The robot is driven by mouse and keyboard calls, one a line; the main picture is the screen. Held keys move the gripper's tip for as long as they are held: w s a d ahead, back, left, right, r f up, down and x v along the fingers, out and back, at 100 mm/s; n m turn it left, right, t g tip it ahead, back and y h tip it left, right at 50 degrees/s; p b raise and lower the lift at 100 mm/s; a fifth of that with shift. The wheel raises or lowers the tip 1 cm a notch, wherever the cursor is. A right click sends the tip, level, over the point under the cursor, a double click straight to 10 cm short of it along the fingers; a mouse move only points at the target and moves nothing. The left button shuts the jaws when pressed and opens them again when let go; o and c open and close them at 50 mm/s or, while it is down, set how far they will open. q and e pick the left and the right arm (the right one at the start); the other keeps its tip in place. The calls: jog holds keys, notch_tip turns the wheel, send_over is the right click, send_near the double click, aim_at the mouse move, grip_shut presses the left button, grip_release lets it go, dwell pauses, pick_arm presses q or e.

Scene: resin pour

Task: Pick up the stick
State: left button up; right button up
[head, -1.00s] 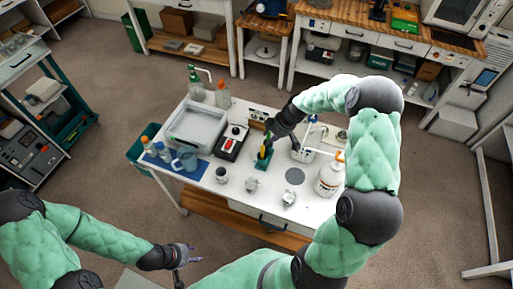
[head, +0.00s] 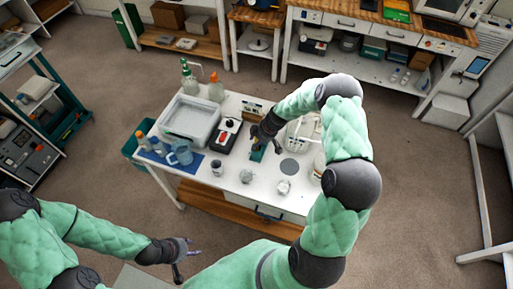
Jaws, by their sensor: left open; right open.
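A small teal holder (head: 257,155) stands near the middle of the white table (head: 236,196). Any stick in it is too small, or too hidden by my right gripper, to make out. My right gripper (head: 257,146) is open, pointing down right at the top of the holder; I cannot tell whether it touches anything. My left gripper (head: 186,250) is open and empty, low in front of the table, far from the holder.
A grey tray (head: 188,119), a black-and-red device (head: 227,133), a blue mat (head: 184,164) with bottles and a jug (head: 181,153), and several small cups (head: 246,176) share the table. A grey disc (head: 289,166) lies right of the holder. My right arm hides the table's right end.

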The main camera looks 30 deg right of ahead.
jog(key=shift+c, duration=0.3)
grip_shut()
jog(key=shift+r, duration=0.1)
